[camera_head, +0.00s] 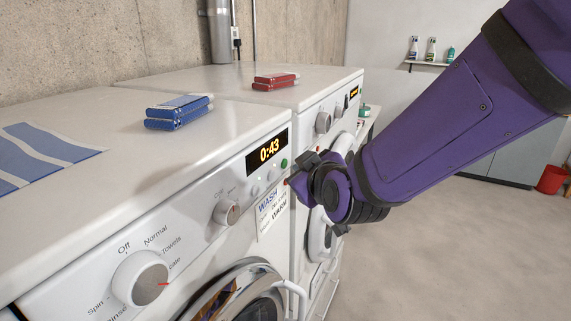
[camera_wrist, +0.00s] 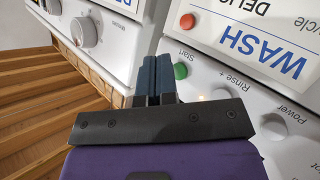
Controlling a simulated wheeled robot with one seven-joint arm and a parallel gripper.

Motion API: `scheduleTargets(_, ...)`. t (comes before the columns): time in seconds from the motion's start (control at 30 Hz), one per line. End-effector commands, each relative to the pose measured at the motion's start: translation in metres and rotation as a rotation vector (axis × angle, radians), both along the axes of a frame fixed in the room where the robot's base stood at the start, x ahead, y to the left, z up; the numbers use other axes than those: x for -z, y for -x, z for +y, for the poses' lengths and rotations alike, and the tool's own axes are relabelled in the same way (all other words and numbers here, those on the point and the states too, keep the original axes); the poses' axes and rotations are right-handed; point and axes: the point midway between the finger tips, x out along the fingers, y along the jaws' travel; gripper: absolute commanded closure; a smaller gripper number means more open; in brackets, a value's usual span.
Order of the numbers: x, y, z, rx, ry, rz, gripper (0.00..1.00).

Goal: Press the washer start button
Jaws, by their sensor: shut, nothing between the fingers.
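The washer (camera_head: 170,205) is the white near machine with a lit 0:43 display (camera_head: 267,151). Its green start button (camera_head: 284,163) sits at the right end of the panel. In the wrist view, which is upside down, the green button (camera_wrist: 181,71) is labelled Start, with a red button (camera_wrist: 187,21) close by. My gripper (camera_head: 296,172) is in front of the panel's right end. In the wrist view its dark fingers (camera_wrist: 153,62) are together and empty, their tips just left of the green button. I cannot tell how far they are from the panel.
A second white machine (camera_head: 335,105) stands directly beyond the washer. Blue (camera_head: 179,112) and red (camera_head: 275,81) bundles lie on the tops. A WASH card (camera_head: 270,208) is on the washer's front. A red bucket (camera_head: 551,180) stands far right. The floor at right is clear.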

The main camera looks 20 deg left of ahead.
Motion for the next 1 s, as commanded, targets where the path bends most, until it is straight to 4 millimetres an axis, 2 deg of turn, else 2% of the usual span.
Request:
scheduleTargets(0.4,0.0,-0.001,0.009,0.0,0.0,0.0,1.0)
scheduleTargets(1.0,0.0,-0.001,0.011,0.0,0.0,0.0,1.0)
